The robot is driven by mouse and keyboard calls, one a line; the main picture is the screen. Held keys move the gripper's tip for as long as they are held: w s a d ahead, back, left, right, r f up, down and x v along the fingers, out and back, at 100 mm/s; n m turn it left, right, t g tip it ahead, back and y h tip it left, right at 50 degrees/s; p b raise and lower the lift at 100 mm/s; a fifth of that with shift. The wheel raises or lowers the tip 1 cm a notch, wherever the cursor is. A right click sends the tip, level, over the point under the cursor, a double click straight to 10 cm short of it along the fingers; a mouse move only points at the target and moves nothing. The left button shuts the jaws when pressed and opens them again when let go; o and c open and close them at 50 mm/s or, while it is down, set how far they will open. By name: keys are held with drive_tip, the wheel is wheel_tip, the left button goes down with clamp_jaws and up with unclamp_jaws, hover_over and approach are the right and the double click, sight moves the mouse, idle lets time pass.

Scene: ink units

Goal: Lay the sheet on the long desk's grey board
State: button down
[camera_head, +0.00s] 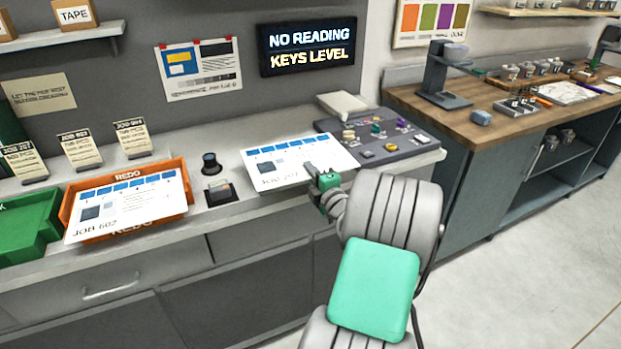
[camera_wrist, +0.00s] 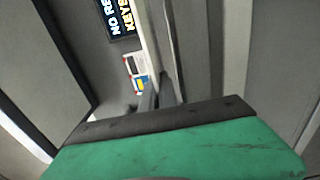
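A white sheet (camera_head: 285,160) marked JOB 207, with a row of blue blocks, is level above the long desk's top, its right end close to the dark grey board (camera_head: 416,139). The board carries several coloured knobs or keys. My gripper (camera_head: 314,174) is at the sheet's front edge, its fingers nearly together with the edge between them. In the wrist view the fingers (camera_wrist: 159,95) are close together beside a thin pale strip, seemingly the sheet edge-on. Any gap between sheet and desk is hard to judge.
Another sheet (camera_head: 128,206), JOB 602, lies over the orange REDO tray (camera_head: 187,185); a green tray (camera_head: 27,228) is left of it. A dark knob device (camera_head: 211,164) and small block (camera_head: 221,194) stand left of the sheet. A pale box (camera_head: 342,104) stands behind the board.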

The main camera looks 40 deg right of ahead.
wheel_tip(320, 180, down, 3)
drive_tip(key=shift+f+p, duration=0.1)
drive_tip(key=shift+p, duration=0.25)
drive_tip(key=shift+f+b, duration=0.2)
drive_tip(key=shift+b, duration=0.1)
drive_tip(key=c, duration=2.1)
unclamp_jaws()
drive_tip(key=o, duration=0.5)
drive_tip(key=shift+c, duration=0.2)
drive_tip(key=shift+r, duration=0.1)
